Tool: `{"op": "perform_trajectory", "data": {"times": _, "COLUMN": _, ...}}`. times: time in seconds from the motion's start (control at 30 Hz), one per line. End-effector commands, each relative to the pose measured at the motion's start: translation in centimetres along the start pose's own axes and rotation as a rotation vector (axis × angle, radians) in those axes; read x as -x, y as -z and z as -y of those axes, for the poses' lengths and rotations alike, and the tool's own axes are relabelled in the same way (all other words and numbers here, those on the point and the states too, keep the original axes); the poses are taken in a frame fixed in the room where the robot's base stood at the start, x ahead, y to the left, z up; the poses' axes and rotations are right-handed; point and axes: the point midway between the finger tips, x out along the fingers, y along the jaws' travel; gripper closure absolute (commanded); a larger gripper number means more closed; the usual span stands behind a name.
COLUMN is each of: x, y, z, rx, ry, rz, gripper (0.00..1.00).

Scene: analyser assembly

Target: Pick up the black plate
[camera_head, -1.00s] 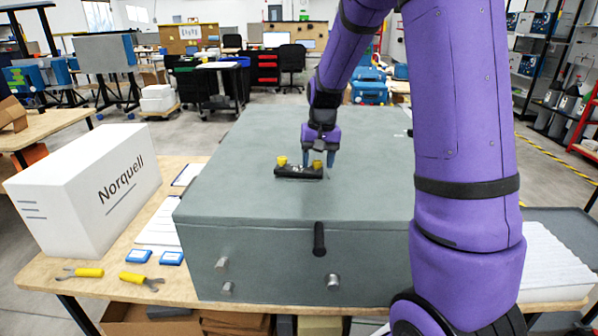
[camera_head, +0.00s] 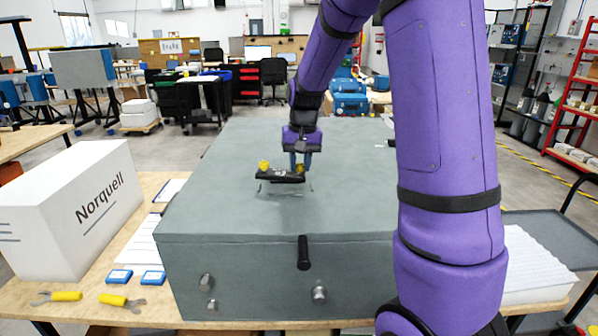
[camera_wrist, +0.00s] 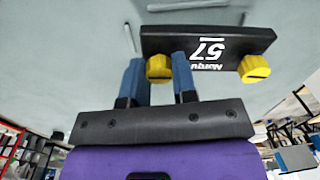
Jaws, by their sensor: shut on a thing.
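The black plate (camera_wrist: 180,43) carries white lettering with "57" and two yellow knobs. In the head view the black plate (camera_head: 281,177) is held a little above the top of the grey analyser box (camera_head: 225,215). My gripper (camera_head: 299,165) is over the plate's right part. In the wrist view my gripper (camera_wrist: 159,72) has its blue fingers on either side of one yellow knob (camera_wrist: 159,67), shut on it. The other yellow knob (camera_wrist: 254,69) is free, to the right.
A white Norquell box (camera_head: 75,210) stands left of the analyser on the wooden table. Yellow-handled tools (camera_head: 122,301) and two small blue boxes (camera_head: 152,278) lie at the front left. A black handle (camera_head: 303,252) sticks out of the analyser's front. The analyser's top around the plate is mostly clear.

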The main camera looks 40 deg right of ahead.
Motion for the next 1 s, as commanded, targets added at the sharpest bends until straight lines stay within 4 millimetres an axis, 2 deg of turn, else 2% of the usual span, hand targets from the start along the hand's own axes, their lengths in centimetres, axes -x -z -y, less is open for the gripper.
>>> {"op": "perform_trajectory", "data": {"times": 0.03, "x": 0.8, "y": 0.0, "z": 0.1, "rx": 0.001, "ry": 0.001, "rz": -0.004, "gripper": 1.00}}
{"op": "perform_trajectory", "data": {"times": 0.17, "x": 1.0, "y": -2.1, "z": -0.4, "rx": 0.001, "ry": 0.000, "rz": -0.001, "gripper": 1.00}}
{"op": "perform_trajectory", "data": {"times": 0.5, "x": 1.9, "y": -9.8, "z": -2.1, "rx": 0.001, "ry": 0.001, "rz": -0.002, "gripper": 1.00}}
{"op": "perform_trajectory", "data": {"times": 0.7, "x": 2.2, "y": -13.3, "z": -2.8, "rx": 0.001, "ry": 0.001, "rz": -0.001, "gripper": 1.00}}
{"op": "perform_trajectory", "data": {"times": 0.9, "x": 2.4, "y": -15.1, "z": -3.2, "rx": 0.001, "ry": 0.000, "rz": -0.001, "gripper": 1.00}}
{"op": "perform_trajectory", "data": {"times": 1.0, "x": 2.6, "y": -14.7, "z": -3.1, "rx": 0.006, "ry": -0.003, "rz": -0.005, "gripper": 1.00}}
